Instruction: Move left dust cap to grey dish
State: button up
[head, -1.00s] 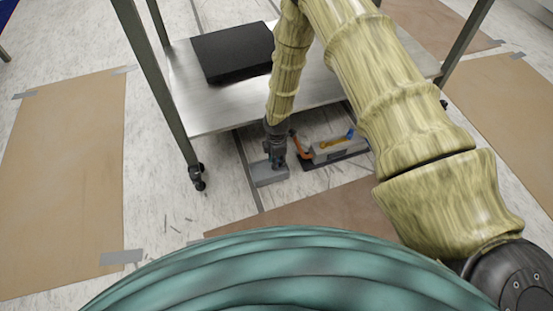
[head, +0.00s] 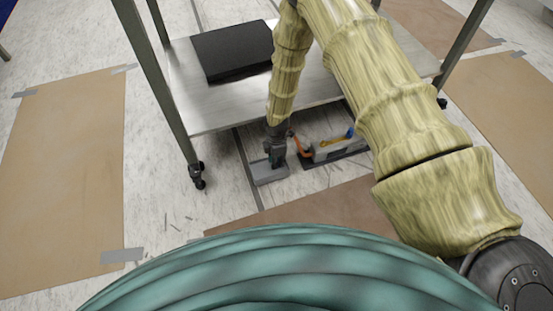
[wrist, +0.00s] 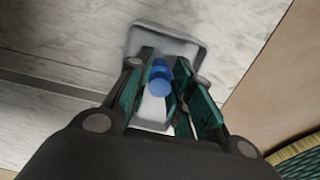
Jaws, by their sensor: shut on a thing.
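My gripper (wrist: 162,66) is shut on a blue dust cap (wrist: 160,82), which shows between the green fingers in the wrist view. The grey dish (wrist: 168,32) lies on the floor behind the cap in that view. In the head view my gripper (head: 276,160) is over the grey dish (head: 268,179), close to its far side. Whether the cap touches the dish floor I cannot tell. The cap is hidden in the head view.
Right of the dish lies a grey device (head: 332,151) with an orange hose (head: 300,146), a yellow part and a blue part (head: 350,132). A steel table (head: 215,110) bearing a black slab (head: 232,52) stands over this area. Its caster (head: 197,178) is left of the dish.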

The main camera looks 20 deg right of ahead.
jog(key=shift+f, duration=0.1)
dwell(0.3)
jog(key=o, duration=0.8)
jog(key=o, duration=0.5)
jog(key=shift+c, duration=0.2)
jog(key=shift+r, duration=0.2)
notch_tip(320, 180, up, 16)
jog(key=p, duration=1.3)
jog(key=shift+f, duration=0.2)
